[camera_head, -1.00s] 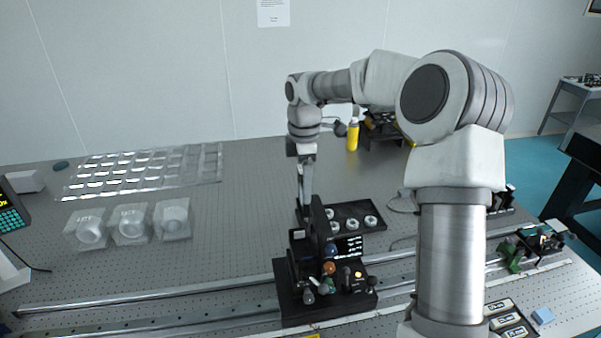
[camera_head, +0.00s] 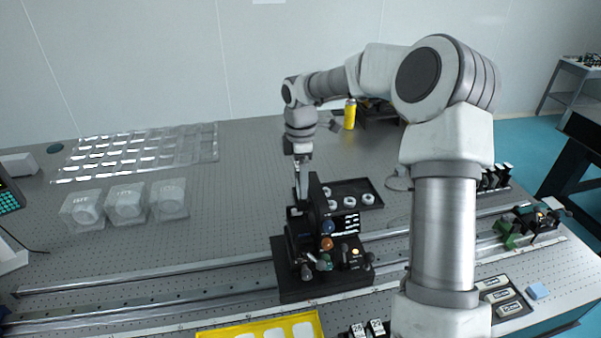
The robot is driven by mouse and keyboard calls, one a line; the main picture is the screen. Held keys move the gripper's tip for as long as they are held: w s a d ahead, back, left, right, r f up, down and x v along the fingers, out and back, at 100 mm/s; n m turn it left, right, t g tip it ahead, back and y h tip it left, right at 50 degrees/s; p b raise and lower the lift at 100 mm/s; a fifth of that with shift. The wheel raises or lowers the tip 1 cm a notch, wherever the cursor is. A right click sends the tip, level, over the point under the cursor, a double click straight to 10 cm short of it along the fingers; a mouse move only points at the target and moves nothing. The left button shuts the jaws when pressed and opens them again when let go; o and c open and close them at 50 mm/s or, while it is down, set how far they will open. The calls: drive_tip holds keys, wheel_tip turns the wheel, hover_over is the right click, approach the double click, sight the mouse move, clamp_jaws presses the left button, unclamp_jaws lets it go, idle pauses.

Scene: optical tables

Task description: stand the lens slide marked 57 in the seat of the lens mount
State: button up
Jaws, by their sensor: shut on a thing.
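My gripper (camera_head: 301,192) points straight down at the back left of a black mount assembly (camera_head: 325,280) on the rail. Its jaws are shut on a thin piece, taken to be the lens slide. That piece is mostly hidden behind the mount's upright black plate (camera_head: 317,200), and no mark on it can be read. The seat of the lens mount is not clearly visible, so I cannot tell whether the slide touches it.
A black tray (camera_head: 372,200) with white rings lies just behind the mount. Clear boxed items (camera_head: 125,203) stand at left. Small numbered pieces (camera_head: 376,328) and a yellow tray (camera_head: 222,333) lie at the front. A green-based device (camera_head: 530,224) is at right. The table's middle left is clear.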

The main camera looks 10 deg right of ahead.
drive_tip(key=shift+f+b, duration=2.15)
drive_tip(key=shift+f, duration=0.8)
drive_tip(key=shift+f+b, duration=1.15)
drive_tip(key=shift+f, duration=1)
drive_tip(key=shift+f, duration=0.25)
drive_tip(key=o, duration=1.3)
drive_tip(key=shift+c, duration=0.2)
drive_tip(key=shift+r, duration=0.1)
drive_tip(key=shift+r+p, duration=3.95)
drive_tip(key=shift+r, duration=0.95)
